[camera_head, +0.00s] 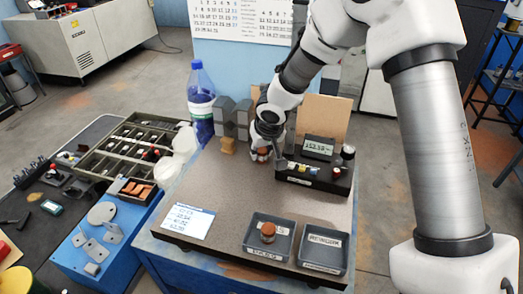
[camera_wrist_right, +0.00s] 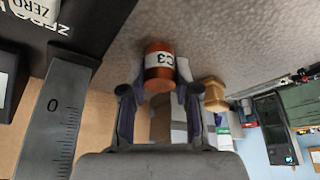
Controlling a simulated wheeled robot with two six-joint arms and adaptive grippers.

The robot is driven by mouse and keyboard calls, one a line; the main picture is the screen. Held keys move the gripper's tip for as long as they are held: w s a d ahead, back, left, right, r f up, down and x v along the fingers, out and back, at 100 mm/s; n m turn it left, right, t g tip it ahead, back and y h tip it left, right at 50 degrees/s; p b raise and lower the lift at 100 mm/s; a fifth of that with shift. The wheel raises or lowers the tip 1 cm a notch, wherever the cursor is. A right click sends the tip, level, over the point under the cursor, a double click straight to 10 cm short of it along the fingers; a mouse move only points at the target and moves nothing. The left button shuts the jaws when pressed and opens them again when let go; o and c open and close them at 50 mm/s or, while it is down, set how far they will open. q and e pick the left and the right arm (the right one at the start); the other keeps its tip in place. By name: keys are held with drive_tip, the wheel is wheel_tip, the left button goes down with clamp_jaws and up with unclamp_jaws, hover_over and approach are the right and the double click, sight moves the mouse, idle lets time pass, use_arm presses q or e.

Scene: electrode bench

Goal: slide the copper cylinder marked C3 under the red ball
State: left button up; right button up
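The copper cylinder marked C3 (camera_wrist_right: 159,72) has a white label band and copper ends. In the right wrist view it sits between the fingertips of my right gripper (camera_wrist_right: 160,88), which look closed on its sides. In the head view the right gripper (camera_head: 263,150) is at the back of the grey plate, just left of the black gauge block (camera_head: 313,178), with the cylinder's copper end (camera_head: 263,151) showing there. I cannot make out the red ball clearly in either view; the gripper and arm cover part of that area. My left gripper is not in view.
A tray (camera_head: 250,247) with another copper piece (camera_head: 268,230) and an empty REWORK tray (camera_head: 323,247) stand at the front. A white note card (camera_head: 188,221) lies at left. Grey blocks (camera_head: 225,115) and a blue bottle (camera_head: 201,105) stand behind. The plate's middle is clear.

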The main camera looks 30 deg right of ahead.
drive_tip(key=o, duration=0.4)
drive_tip(key=shift+w, duration=0.1)
drive_tip(key=shift+o, duration=0.2)
drive_tip(key=shift+r, duration=0.15)
drive_tip(key=shift+r, duration=0.3)
drive_tip(key=v, duration=0.7)
drive_tip(key=shift+s, duration=0.3)
